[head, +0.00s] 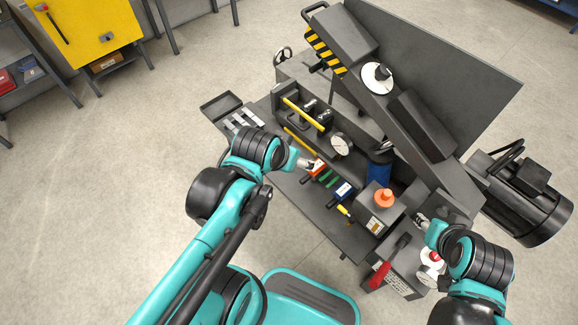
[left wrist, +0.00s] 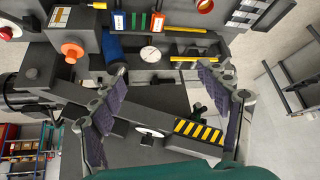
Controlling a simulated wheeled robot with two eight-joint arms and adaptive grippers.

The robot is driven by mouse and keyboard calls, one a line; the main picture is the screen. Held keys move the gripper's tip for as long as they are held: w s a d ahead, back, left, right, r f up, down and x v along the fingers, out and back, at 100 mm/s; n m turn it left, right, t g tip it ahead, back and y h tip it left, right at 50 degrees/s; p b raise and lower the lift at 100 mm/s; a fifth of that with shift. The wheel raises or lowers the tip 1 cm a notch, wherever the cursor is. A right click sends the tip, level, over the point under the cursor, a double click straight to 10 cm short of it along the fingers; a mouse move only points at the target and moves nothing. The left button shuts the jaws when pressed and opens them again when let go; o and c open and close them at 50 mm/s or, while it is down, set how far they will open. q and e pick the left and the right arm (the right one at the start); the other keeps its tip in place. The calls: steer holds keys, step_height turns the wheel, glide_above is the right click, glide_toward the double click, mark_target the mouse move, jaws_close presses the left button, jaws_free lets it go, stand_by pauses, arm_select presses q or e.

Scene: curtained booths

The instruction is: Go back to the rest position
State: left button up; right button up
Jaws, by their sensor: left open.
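My left gripper (head: 304,163) shows small in the head view, over the front of a dark grey machine bench (head: 308,208), near an orange-marked block. In the left wrist view the left gripper (left wrist: 163,70) is open, its dark ridged finger pads wide apart. Nothing is between the pads; the bench lies beyond them. My right gripper (head: 426,224) is at the bench's right end, close to a red-and-white round part (head: 434,255). Its fingers are too small and partly hidden to tell open from shut.
The bench carries an orange button box (head: 382,207), a red-handled lever (head: 388,268), a blue cylinder (head: 379,170), a dial gauge (head: 341,146) and yellow bars (head: 303,115). A motor (head: 530,200) juts out right. A yellow cabinet (head: 85,30) stands back left. The left floor is clear.

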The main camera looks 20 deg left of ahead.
arm_select(q)
steer(key=shift+s+d+f, duration=0.15)
steer(key=shift+s+d, duration=0.1)
steer(key=shift+s, duration=0.45)
steer(key=shift+s+d+f, duration=0.15)
steer(key=shift+s+d, duration=0.05)
steer(key=shift+s, duration=0.5)
